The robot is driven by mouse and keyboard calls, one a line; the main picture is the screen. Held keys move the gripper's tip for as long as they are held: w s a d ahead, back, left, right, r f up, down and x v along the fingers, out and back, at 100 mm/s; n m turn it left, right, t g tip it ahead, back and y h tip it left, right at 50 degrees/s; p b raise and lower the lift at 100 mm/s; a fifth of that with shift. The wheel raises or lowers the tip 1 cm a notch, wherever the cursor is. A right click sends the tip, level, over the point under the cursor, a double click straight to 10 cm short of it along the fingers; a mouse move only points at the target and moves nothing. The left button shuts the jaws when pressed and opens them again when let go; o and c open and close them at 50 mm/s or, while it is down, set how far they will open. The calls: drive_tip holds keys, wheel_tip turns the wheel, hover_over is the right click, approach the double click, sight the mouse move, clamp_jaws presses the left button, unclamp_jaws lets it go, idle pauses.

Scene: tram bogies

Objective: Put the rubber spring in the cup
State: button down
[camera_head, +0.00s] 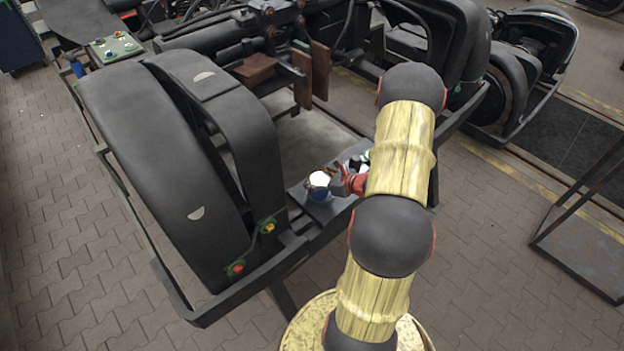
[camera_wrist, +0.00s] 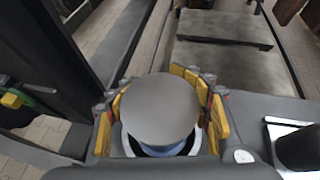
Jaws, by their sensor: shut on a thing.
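A round, grey-topped piece, which I take to be the rubber spring (camera_wrist: 160,105), sits between the yellow-padded fingers of my gripper (camera_wrist: 161,122) in the wrist view. My gripper is shut on it. A bluish band shows under its near edge. Below it are a dark gap and a pale rim, which looks like the cup (camera_wrist: 127,143). The piece hides most of the cup, so I cannot tell how deep it sits or whether it touches. In the head view a bright-topped, blue-sided item (camera_head: 319,185) stands at my gripper's left; spring and cup cannot be told apart there.
The item is on a dark ledge (camera_head: 327,212) of the bogie frame. A white-edged tray (camera_wrist: 287,131) with a dark round thing (camera_wrist: 300,148) lies to the right. A large black wheel cover (camera_head: 165,170) rises at left.

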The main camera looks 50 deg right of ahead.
drive_tip(key=shift+f, duration=0.1)
drive_tip(key=c, duration=0.8)
unclamp_jaws()
drive_tip(key=shift+r, duration=0.25)
drive_tip(key=p+v, duration=0.1)
drive_tip(key=v, duration=1.1)
drive_tip(key=shift+f+p, duration=0.1)
drive_tip(key=shift+p, duration=0.2)
